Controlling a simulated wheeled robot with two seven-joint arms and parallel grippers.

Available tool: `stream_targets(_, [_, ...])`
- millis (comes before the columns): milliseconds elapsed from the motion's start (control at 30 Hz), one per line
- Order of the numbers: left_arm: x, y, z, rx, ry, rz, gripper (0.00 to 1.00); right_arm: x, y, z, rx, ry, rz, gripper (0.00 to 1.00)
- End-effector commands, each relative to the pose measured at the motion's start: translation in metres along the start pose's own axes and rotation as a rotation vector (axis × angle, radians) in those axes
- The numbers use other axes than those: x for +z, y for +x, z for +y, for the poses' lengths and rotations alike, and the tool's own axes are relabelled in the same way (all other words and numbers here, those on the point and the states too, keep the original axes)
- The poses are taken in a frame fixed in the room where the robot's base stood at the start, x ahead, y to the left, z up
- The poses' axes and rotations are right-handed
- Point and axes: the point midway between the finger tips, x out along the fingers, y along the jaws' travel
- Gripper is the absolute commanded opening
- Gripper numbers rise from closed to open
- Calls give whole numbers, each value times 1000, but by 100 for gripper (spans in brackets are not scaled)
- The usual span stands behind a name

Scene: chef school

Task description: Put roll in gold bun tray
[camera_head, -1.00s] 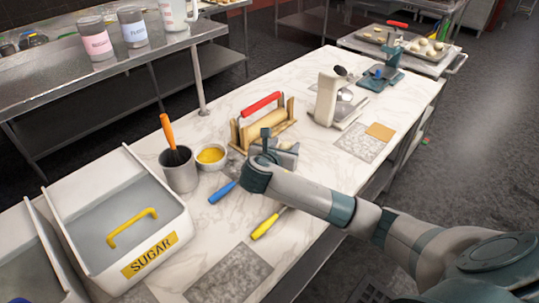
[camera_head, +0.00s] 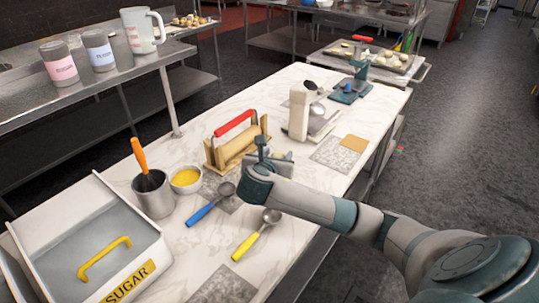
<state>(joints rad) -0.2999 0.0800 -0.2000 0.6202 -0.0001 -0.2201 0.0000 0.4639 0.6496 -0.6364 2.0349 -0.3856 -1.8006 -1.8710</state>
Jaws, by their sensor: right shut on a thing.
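My right gripper (camera_head: 275,156) is above the marble counter, in front of the wooden rack. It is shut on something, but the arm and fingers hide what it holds. No roll shows clearly in it. A baking tray (camera_head: 392,67) with several pale rolls (camera_head: 366,54) is on the far cart at the back. Another tray with several golden buns (camera_head: 190,20) sits on the far left shelf. I cannot tell which is the gold bun tray. My left gripper is not in view.
The marble counter (camera_head: 200,241) holds a sugar bin (camera_head: 131,256), a metal cup (camera_head: 154,197), a yellow bowl (camera_head: 186,179), blue (camera_head: 205,214) and yellow (camera_head: 246,245) measuring spoons, a wooden rack (camera_head: 227,153) and a scale (camera_head: 304,113). Dark floor (camera_head: 460,130) lies open at the right.

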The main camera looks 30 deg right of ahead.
Motion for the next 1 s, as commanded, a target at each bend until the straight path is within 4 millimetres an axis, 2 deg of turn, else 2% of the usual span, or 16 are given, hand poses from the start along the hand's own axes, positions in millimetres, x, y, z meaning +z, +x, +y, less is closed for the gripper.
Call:
stream_targets(167, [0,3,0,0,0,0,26,4,-6,10,30,-9,-2,21])
stream_targets(367, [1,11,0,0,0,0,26,20,-33,45,157,-59,-6,21])
stream_targets(467, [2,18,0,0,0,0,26,32,-59,70,261,-101,-8,21])
stream_targets(600, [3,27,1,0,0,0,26,47,-105,103,432,-173,-9,21])
stream_targets(700, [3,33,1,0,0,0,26,54,-140,120,552,-225,-8,21])
stream_targets(833, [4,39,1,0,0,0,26,58,-178,133,679,-279,-7,21])
stream_targets(1000, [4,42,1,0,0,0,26,59,-204,138,765,-317,-2,21])
